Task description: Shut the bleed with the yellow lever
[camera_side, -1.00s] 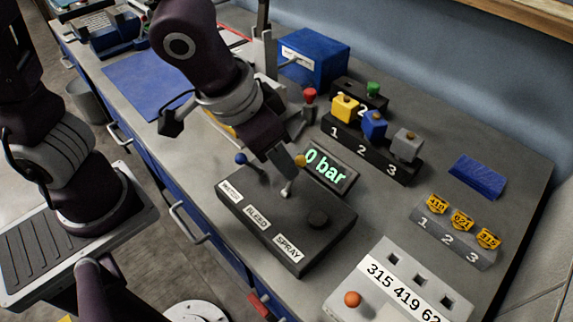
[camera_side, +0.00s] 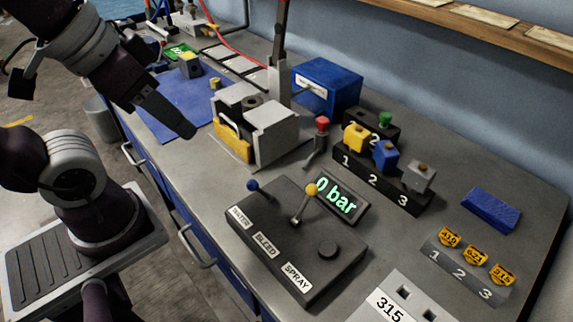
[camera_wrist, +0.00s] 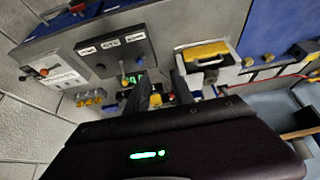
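The dark control box (camera_side: 262,267) carries labels, of which BLEED and SPRAY read clearly, and sits on the bench in the side view. Its yellow lever (camera_side: 311,190) has a round yellow knob on a metal stem, leaning toward the back and right near the display. A blue-knobbed lever (camera_side: 252,185) stands to its left. The display (camera_side: 338,197) reads 0 bar. My gripper (camera_side: 188,133) is up and left of the box, clear of both levers. In the wrist view my gripper (camera_wrist: 160,88) has its two fingers apart with nothing held. The box (camera_wrist: 98,64) also shows there.
A red-knobbed lever (camera_side: 321,124) and a numbered rack of coloured blocks (camera_side: 377,184) stand behind the control box. A blue mat (camera_side: 165,122) lies left.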

